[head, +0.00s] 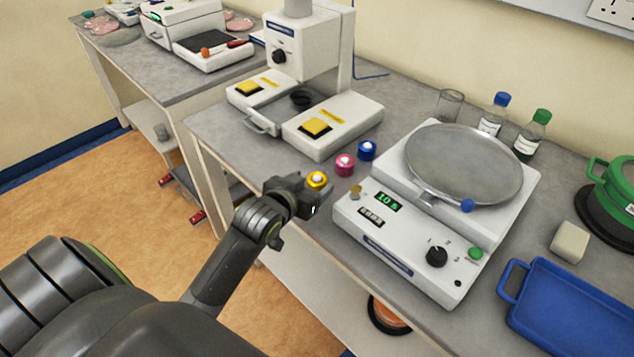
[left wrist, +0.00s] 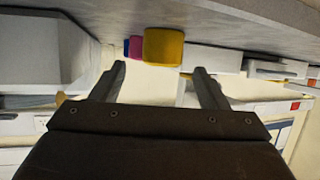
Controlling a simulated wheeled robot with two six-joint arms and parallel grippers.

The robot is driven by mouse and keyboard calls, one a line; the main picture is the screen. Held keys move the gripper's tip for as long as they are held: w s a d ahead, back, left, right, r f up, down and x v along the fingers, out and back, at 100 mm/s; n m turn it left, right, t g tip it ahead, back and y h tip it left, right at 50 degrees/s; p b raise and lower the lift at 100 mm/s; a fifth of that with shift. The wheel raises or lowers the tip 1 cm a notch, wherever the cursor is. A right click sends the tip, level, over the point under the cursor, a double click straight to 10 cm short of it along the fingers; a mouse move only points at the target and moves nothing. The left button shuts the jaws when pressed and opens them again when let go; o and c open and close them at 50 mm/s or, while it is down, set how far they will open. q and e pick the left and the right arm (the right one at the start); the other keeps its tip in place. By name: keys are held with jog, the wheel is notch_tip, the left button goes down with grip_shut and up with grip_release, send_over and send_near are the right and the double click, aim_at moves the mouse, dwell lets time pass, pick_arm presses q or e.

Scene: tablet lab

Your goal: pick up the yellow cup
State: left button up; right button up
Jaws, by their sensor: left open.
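The yellow cup (head: 317,179) stands on the grey bench near its front edge, partly hidden in the head view by my left gripper (head: 308,194). In the left wrist view, the yellow cup (left wrist: 163,47) appears ahead of the gap between the two fingers of my left gripper (left wrist: 159,72). The gripper is open and holds nothing. I cannot tell whether a finger touches the cup. My right gripper is in neither view.
A pink cup (head: 345,165) and a blue cup (head: 367,151) stand close behind the yellow one. A white machine with a round pan (head: 463,163) is to the right. A white press-like device (head: 332,124) stands behind left. A blue tray (head: 575,310) lies far right.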

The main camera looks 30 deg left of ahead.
aim_at(320, 177)
pick_arm(q)
jog(key=shift+p+x, duration=0.45)
jog(key=shift+x, duration=2.9)
jog(key=shift+s+f, duration=0.1)
jog(key=shift+f, duration=0.1)
jog(key=shift+a, duration=0.1)
jog(key=c, duration=1.1)
